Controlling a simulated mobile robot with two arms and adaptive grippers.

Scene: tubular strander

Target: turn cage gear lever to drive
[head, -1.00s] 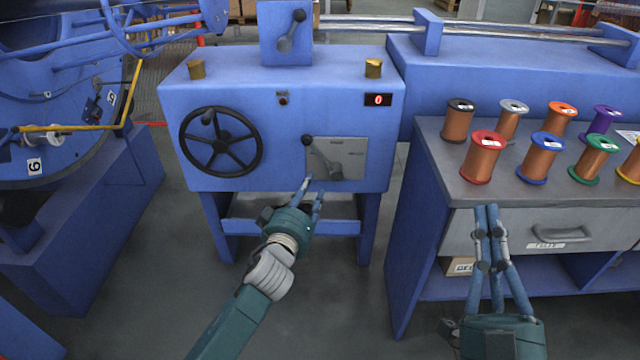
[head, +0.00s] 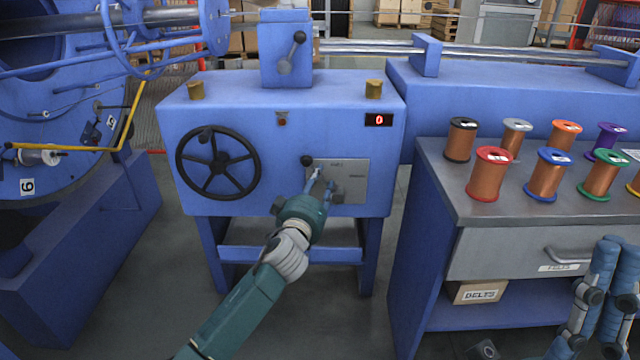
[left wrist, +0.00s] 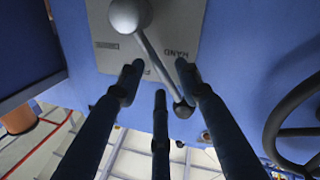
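The cage gear lever has a black knob (head: 306,160) and sits on a grey plate (head: 352,184) on the front of the blue machine. In the head view the knob is at the plate's upper left; my gripper hides most of the rod. My left gripper (head: 322,177) is in front of the plate, its fingers spread. In the left wrist view the lever's rod (left wrist: 160,66) runs from a grey hub to the black knob (left wrist: 183,109), close to the right-hand finger of my left gripper (left wrist: 158,78); contact is unclear. The plate reads HAND, upside down. My right gripper (head: 606,290) is at the lower right, partly cut off.
A black handwheel (head: 218,162) is left of the plate. A second lever (head: 292,52) stands on top of the machine, and a display (head: 379,120) reads 0. A bench (head: 440,180) with several wire spools stands at right. The floor before the machine is clear.

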